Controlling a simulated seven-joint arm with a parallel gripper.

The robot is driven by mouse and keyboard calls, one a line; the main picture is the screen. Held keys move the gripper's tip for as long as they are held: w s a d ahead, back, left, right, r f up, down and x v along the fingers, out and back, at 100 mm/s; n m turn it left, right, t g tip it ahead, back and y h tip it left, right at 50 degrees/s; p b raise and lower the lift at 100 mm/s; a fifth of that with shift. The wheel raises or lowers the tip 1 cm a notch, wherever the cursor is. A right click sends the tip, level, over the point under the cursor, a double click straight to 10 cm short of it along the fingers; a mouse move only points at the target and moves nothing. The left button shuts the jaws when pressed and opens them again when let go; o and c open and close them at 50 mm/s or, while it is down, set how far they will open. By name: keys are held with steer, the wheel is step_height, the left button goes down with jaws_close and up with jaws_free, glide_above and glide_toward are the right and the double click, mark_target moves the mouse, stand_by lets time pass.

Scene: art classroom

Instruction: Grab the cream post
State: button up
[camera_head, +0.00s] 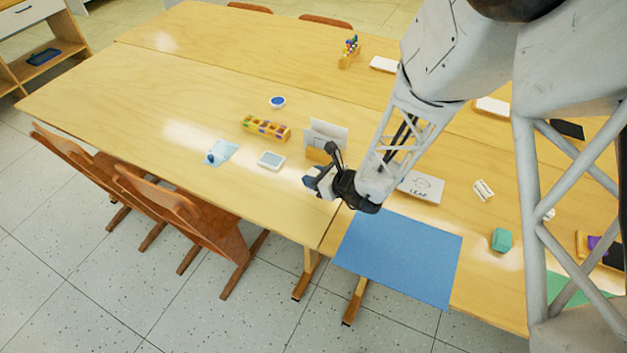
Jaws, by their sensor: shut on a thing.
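My gripper (320,175) is over the front edge of the table (130,110), left of the blue mat (400,258). Its dark fingers are shut on a small pale thing, the cream post (326,184). Only a little of the post shows between the fingers, and the rest is hidden by the gripper. I cannot tell whether the post touches the table.
A white card in a wooden stand (325,135) is just behind my gripper. A white box marked LEAF (422,187) lies to its right, and a small white-framed tablet (271,160) to its left. A teal block (502,240) sits farther right. The left tabletop is mostly clear.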

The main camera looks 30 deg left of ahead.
steer(key=s+d+r, duration=0.2)
steer(key=s+d, duration=0.8)
steer(key=s, duration=0.1)
steer(key=shift+s+d+r, duration=0.35)
steer(key=shift+s+d, duration=0.05)
